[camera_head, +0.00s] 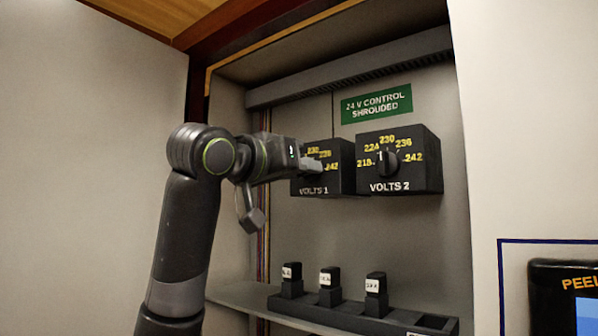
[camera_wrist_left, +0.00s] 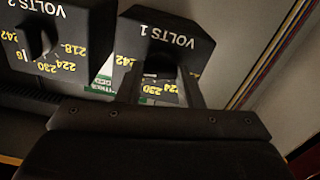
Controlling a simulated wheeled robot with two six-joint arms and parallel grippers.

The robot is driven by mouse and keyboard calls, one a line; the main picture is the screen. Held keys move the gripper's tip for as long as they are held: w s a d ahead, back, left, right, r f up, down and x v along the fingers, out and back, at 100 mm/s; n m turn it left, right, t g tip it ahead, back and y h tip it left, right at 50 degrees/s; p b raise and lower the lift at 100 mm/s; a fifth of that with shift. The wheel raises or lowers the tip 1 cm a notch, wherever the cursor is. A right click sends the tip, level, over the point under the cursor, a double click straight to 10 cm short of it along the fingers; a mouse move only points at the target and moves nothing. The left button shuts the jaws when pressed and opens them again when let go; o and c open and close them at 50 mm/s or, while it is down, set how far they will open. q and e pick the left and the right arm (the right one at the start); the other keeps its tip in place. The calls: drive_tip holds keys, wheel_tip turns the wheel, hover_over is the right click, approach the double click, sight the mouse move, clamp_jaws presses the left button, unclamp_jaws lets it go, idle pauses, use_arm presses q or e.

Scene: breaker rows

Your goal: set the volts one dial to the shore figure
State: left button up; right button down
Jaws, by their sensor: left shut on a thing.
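The VOLTS 1 box (camera_head: 345,183) is black with yellow figures, of which 230, 236 and 242 show in the head view. My left gripper (camera_head: 311,164) reaches it from the left and is shut on its dial knob. In the left wrist view the two fingers (camera_wrist_left: 162,88) stand on either side of the dark knob (camera_wrist_left: 160,66), in front of the VOLTS 1 box (camera_wrist_left: 170,30). The gripper hides most of the knob, so where it points cannot be told. My right gripper is not in view.
The VOLTS 2 box (camera_head: 412,183) stands close to the right, its knob (camera_head: 388,162) roughly upright. A green sign (camera_head: 376,104) is above. Below, a black rail (camera_head: 340,312) holds several labelled black blocks. A dark panel with a blue screen (camera_head: 587,315) is at lower right.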

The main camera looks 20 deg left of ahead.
use_arm(q)
drive_tip(key=shift+f, duration=0.15)
drive_tip(key=o, duration=1)
drive_tip(key=b+v, duration=0.8)
drive_tip(key=v, duration=0.9)
drive_tip(key=shift+s+a+b, duration=0.1)
drive_tip(key=shift+s+b, duration=0.05)
drive_tip(key=shift+b, duration=0.15)
